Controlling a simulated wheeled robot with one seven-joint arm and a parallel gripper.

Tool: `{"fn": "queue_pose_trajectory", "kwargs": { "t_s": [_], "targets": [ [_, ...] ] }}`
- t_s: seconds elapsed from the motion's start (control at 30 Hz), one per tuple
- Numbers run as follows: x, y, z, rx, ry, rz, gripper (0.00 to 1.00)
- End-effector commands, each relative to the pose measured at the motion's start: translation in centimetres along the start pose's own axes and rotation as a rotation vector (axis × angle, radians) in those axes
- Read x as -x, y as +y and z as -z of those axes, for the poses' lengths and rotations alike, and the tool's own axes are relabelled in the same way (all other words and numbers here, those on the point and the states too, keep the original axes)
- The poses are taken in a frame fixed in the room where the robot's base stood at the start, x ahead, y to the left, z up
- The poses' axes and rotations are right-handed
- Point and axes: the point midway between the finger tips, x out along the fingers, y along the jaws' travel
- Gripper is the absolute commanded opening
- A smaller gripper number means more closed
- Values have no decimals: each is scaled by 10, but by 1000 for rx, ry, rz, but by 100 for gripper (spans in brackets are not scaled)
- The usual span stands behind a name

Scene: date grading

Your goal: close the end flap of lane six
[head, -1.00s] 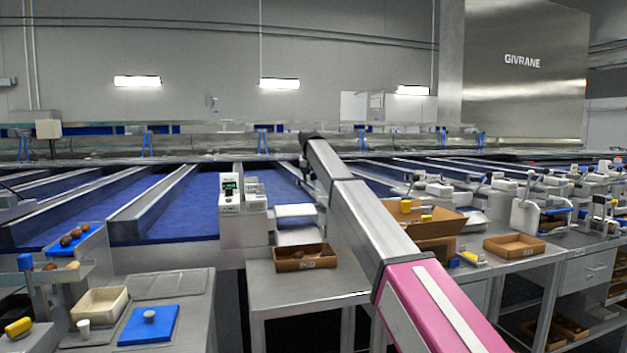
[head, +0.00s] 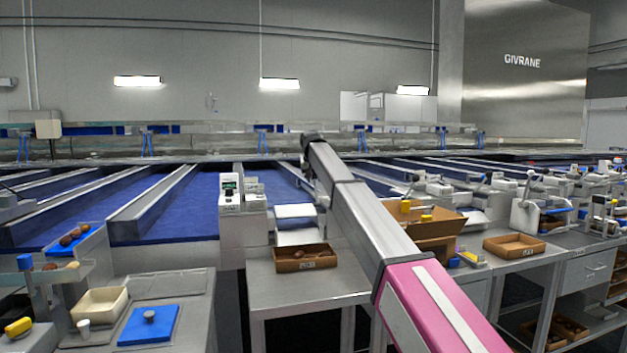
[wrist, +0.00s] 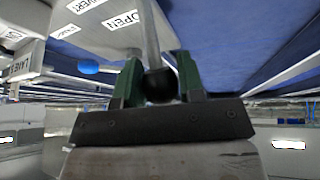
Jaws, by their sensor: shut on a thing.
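In the wrist view, a lever with a grey rod (wrist: 149,35) and a round black knob (wrist: 160,86) stands between the two green fingers of my gripper (wrist: 158,76). The fingers are shut on the knob. A pale housing beside it carries an OPEN label (wrist: 122,20) and other labels, one beginning with LANE; I cannot read its number surely. In the head view, my arm reaches to the lane ends and hides my gripper and the lever. I cannot make out lane six's end flap or its position.
Blue lanes (head: 200,200) run across the back. A white control unit (head: 229,200) stands left of my arm. A brown tray (head: 304,258) rests on the metal bench below. More trays and devices crowd the benches at right.

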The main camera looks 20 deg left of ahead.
Motion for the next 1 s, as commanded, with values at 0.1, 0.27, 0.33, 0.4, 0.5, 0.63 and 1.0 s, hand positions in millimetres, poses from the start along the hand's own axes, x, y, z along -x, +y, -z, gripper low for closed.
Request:
{"fn": "queue_pose_trajectory", "kwargs": {
  "t_s": [0.1,0.27,0.33,0.4,0.5,0.63,1.0],
  "targets": [
    [10,4,-11,-17,81,16,0],
    [22,9,-23,-44,215,42,0],
    [27,11,-29,-56,279,53,0],
    [32,13,-35,-70,342,66,0],
    [37,16,-44,-88,433,84,0],
    [43,20,-57,-112,551,106,0],
    [51,28,-92,-175,864,167,0]
  ]
}}
